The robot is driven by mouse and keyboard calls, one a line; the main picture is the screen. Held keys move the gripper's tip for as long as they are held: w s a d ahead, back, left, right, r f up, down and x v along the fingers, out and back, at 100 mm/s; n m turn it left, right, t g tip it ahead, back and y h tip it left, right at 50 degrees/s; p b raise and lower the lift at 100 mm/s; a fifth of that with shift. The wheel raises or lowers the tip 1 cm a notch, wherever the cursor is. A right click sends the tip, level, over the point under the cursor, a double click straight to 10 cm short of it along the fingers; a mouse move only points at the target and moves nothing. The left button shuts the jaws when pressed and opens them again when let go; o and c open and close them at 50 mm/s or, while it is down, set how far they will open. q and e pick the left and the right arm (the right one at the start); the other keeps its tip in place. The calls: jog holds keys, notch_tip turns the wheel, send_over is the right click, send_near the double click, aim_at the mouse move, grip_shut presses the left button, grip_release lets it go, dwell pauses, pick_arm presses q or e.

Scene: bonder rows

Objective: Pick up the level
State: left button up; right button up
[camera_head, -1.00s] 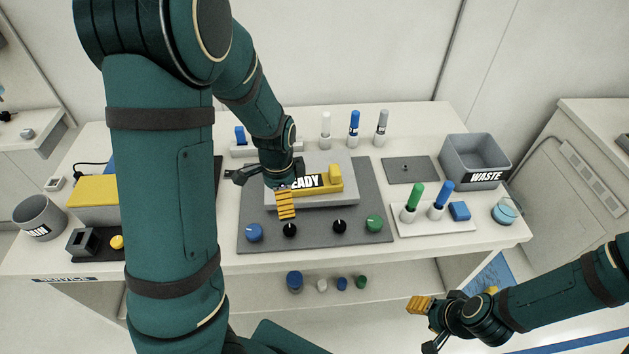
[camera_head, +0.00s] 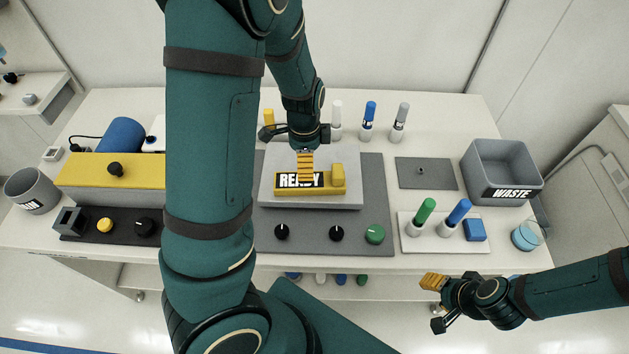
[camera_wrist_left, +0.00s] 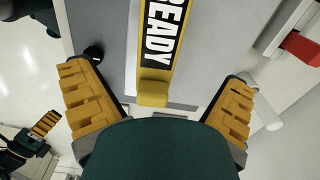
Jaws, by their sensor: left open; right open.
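The level looks to be the yellow bar with a READY label (camera_head: 338,187), lying on a light grey block (camera_head: 350,204) at the middle of the bench. Its raised yellow end shows on the right. My left gripper (camera_head: 306,166) is open and directly over the level, hiding part of its label. In the left wrist view the level (camera_wrist_left: 154,90) runs between the open fingers of my left gripper (camera_wrist_left: 158,80), and neither finger appears to touch it. My right gripper (camera_head: 437,303) is open and empty, in front of the bench's front edge at the right.
A dark grey mat (camera_head: 372,185) with knobs lies under the block. To the right stand a white tray (camera_head: 408,243) with green and blue pens, and a WASTE bin (camera_head: 503,172). Several markers, including a blue one (camera_head: 369,115), stand behind. My left arm hides the mat's left part.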

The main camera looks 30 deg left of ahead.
pick_arm(q)
jog(key=f, duration=0.3)
jog(key=shift+w+f, duration=0.1)
jog(key=shift+w, duration=0.15)
jog(key=shift+s+d+f+b, duration=0.15)
jog(key=shift+f+b, duration=0.2)
jog(key=shift+f, duration=0.35)
jog(key=f, duration=0.3)
jog(key=shift+w+d+f+b, duration=0.2)
jog(key=shift+f+b, duration=0.1)
jog(key=shift+f, duration=0.45)
jog(key=c, duration=1.4)
